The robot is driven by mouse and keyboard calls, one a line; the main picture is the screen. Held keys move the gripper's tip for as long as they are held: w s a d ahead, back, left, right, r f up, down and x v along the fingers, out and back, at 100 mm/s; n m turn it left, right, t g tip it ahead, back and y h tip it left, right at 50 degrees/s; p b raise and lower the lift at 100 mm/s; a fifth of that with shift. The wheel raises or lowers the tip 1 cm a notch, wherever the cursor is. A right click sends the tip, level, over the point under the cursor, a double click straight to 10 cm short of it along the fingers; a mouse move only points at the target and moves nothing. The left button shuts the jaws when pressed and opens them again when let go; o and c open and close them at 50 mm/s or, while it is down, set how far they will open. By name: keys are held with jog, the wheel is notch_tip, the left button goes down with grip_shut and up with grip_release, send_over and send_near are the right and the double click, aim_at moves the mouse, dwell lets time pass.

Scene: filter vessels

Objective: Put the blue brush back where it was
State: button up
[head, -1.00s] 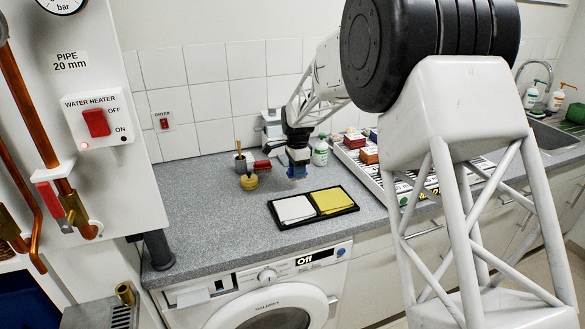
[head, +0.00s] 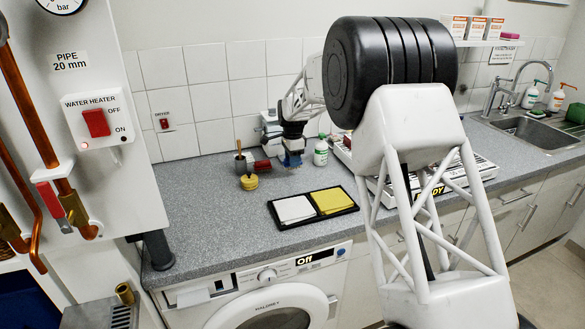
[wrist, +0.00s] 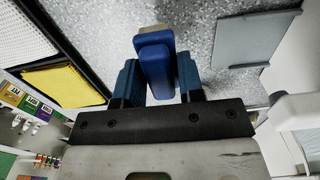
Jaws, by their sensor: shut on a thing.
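The blue brush (wrist: 155,58) is between the two blue fingers of my gripper (wrist: 160,80) in the wrist view, with its pale part towards the worktop. My gripper (head: 291,160) is shut on it. In the head view the gripper is over the back of the grey worktop, just right of a red object (head: 263,166) and left of a white bottle with a green cap (head: 321,153). The brush is hardly distinguishable from the fingers there. I cannot tell whether it touches the worktop.
A grey pot (head: 241,162) holding a stick and a yellow round object (head: 249,183) stand to the left. A black tray (head: 283,225) with white and yellow cloths lies in front. Worktop at front left is clear.

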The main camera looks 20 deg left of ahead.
jog(key=shift+f, duration=1.7)
jog(key=shift+f, duration=0.2)
jog(key=o, duration=0.9)
jog(key=shift+r, duration=0.2)
jog(key=shift+r, duration=5.95)
